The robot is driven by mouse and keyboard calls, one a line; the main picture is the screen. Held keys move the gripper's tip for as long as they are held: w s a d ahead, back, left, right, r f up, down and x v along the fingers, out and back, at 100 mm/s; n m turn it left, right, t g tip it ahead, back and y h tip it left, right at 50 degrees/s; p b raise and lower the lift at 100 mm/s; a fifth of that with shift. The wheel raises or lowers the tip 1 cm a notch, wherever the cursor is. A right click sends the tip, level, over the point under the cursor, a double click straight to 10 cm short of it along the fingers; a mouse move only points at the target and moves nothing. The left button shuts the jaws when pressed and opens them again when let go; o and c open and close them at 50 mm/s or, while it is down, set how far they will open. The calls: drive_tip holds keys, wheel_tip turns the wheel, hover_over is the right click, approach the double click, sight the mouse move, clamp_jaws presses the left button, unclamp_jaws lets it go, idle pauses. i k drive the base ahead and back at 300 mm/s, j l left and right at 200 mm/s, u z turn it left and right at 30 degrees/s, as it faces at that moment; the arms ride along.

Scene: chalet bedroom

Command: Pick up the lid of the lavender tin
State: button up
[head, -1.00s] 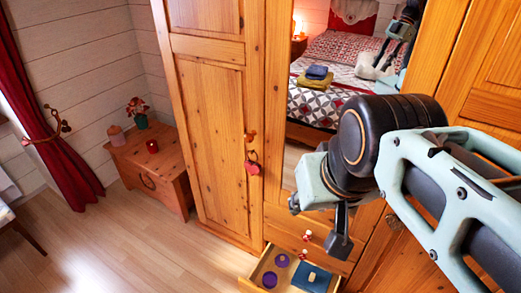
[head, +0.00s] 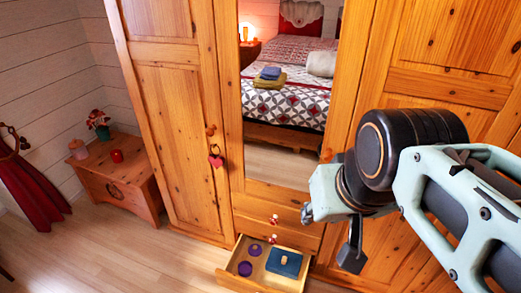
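An open drawer (head: 228,278) sticks out low at the wardrobe's front. Two small round purple things lie in its left part: one farther back (head: 255,250) and one nearer the front (head: 245,268). They look like the lavender tin and its lid, apart from each other, but they are too small to tell which is which. My gripper (head: 331,236) hangs above and to the right of the drawer, away from the purple things. Its fingers are partly hidden by my arm, so its opening does not show clearly.
A blue flat box (head: 284,262) lies in the drawer's right part. The tall wooden wardrobe (head: 165,110) with a mirror (head: 285,165) stands behind. A wooden chest (head: 125,180) holds a red candle (head: 117,156) and a flower pot (head: 101,130). The floor (head: 110,250) left of the drawer is clear.

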sight(255, 250)
drive_tip(key=z, duration=1.25)
drive_tip(key=j+z, duration=0.4)
drive_tip(key=j, duration=0.95)
drive_tip(key=k, duration=0.05)
